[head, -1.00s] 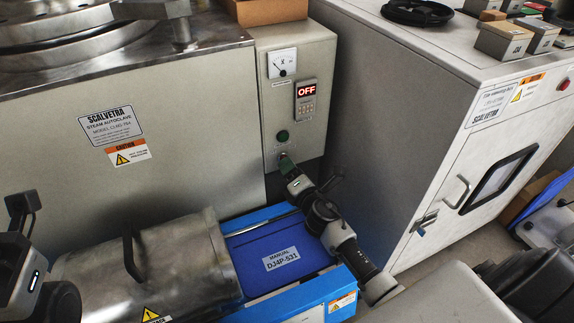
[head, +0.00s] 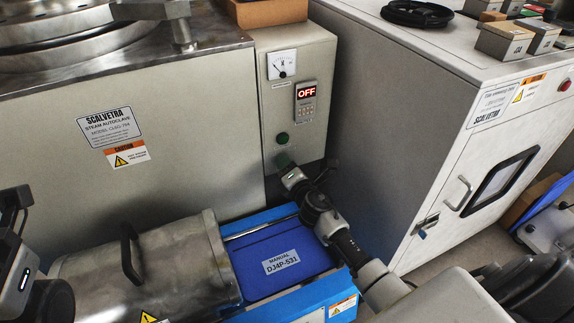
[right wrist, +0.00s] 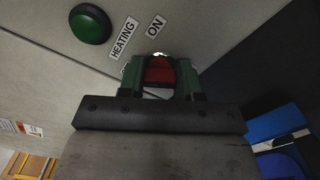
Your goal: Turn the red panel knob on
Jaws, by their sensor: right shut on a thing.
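The red panel knob (right wrist: 160,72) shows in the right wrist view between the green fingertips of my right gripper (right wrist: 160,78), which is shut on it. In the head view my right gripper (head: 285,163) is at the lower part of the grey control panel (head: 314,135) and hides the knob. An "ON" label (right wrist: 156,26) and a "HEATING" label (right wrist: 123,38) are beside the knob. The display (head: 306,92) on the panel reads OFF in red. My left gripper is not clearly in view; only part of my left arm shows at the left edge of the head view.
A green round button (head: 282,138) is just above the knob; it also shows in the right wrist view (right wrist: 90,24). A grey cabinet (head: 430,110) stands close on the right.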

